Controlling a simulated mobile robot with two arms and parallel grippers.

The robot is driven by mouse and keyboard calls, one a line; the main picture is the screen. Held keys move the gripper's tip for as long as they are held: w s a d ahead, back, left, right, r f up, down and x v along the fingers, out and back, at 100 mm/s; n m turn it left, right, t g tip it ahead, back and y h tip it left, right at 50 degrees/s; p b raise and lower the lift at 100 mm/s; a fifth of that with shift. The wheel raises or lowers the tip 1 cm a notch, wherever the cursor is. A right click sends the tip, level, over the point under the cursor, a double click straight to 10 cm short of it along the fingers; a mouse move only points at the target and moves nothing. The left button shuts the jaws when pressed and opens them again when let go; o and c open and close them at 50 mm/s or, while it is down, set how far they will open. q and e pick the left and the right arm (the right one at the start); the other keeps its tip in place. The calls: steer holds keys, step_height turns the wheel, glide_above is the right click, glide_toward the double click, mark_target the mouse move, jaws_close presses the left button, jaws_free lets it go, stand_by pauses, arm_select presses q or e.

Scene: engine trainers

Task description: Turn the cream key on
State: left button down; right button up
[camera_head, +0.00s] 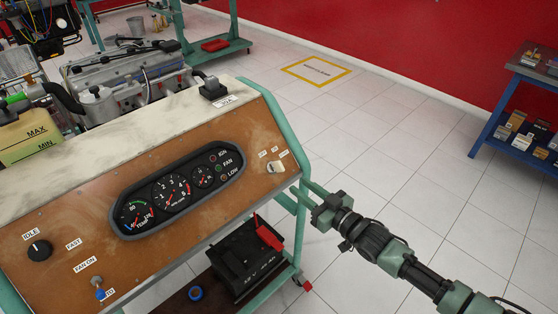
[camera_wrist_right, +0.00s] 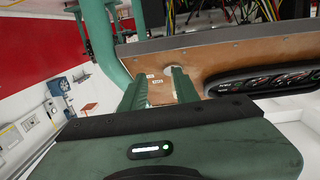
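The cream key (camera_head: 274,167) sits in its switch at the right end of the brown instrument panel (camera_head: 90,220), with small white labels around it. In the right wrist view the key (camera_wrist_right: 170,72) shows as a pale round piece just beyond my fingertips, partly covered by the right-hand finger. My right gripper (camera_head: 308,191) is to the right of and below the key in the head view, apart from it. In the wrist view its two green fingers (camera_wrist_right: 157,82) stand apart with nothing between them. My left gripper is out of view.
A gauge cluster (camera_head: 178,190) is left of the key. An idle knob (camera_head: 39,250) and a blue-tipped toggle (camera_head: 99,293) are farther left. A green frame post (camera_head: 283,130) edges the panel beside my gripper. A black battery (camera_head: 243,262) sits below. The tiled floor to the right is clear.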

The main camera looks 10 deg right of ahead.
mark_target(283, 168)
steer(key=shift+n+y, duration=0.3)
steer(key=shift+y, duration=0.3)
steer(key=r, duration=0.1)
steer(key=a+r, duration=0.1)
steer(key=r, duration=0.2)
steer(key=shift+s+a+r, duration=0.1)
steer(key=shift+a, duration=0.25)
steer(key=p+x, duration=0.1)
steer(key=x, duration=0.5)
steer(key=shift+r, duration=0.1)
steer(key=shift+x, duration=0.8)
jaws_close()
